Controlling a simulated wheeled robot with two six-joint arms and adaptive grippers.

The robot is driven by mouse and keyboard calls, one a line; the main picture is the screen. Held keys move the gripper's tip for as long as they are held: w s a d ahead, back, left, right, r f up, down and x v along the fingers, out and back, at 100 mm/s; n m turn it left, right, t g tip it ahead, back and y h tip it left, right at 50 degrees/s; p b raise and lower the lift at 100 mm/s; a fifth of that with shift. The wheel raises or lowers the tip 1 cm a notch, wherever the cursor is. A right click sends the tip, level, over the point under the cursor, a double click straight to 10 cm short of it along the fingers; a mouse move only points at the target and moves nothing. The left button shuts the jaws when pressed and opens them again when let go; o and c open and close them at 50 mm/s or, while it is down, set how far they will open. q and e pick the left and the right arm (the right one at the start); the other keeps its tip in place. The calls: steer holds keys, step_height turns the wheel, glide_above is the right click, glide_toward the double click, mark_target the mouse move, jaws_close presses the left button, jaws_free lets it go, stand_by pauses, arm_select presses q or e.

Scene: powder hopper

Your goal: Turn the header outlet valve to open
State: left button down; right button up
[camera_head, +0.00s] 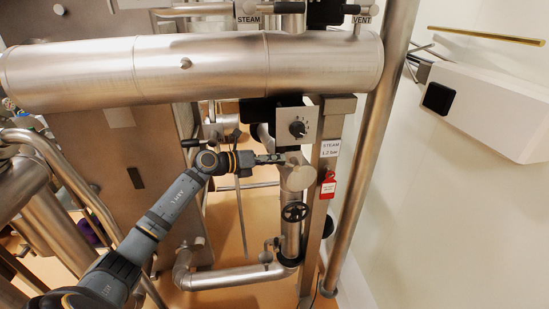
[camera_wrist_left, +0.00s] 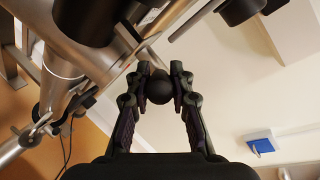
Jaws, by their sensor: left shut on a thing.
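The header (camera_head: 200,72) is a large steel cylinder lying across the top of the head view. A steel pipe runs down below it, past a black block (camera_head: 258,109). My left gripper (camera_head: 280,158) is beside this pipe, under the header, left of the post. In the left wrist view my left gripper (camera_wrist_left: 160,78) is shut on a round black knob (camera_wrist_left: 159,91), with one finger on each side. This looks like the end of the outlet valve handle. The rest of the handle is hidden, and its angle cannot be told. My right gripper is not in view.
A panel with a black dial (camera_head: 297,128) is just above my left gripper. A steel post (camera_head: 322,190) and a slanted pipe (camera_head: 366,150) stand to the right, before a white wall.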

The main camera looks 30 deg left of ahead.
arm_select(q)
steer(key=c, duration=1.2)
jaws_free()
steer(key=shift+o, duration=0.2)
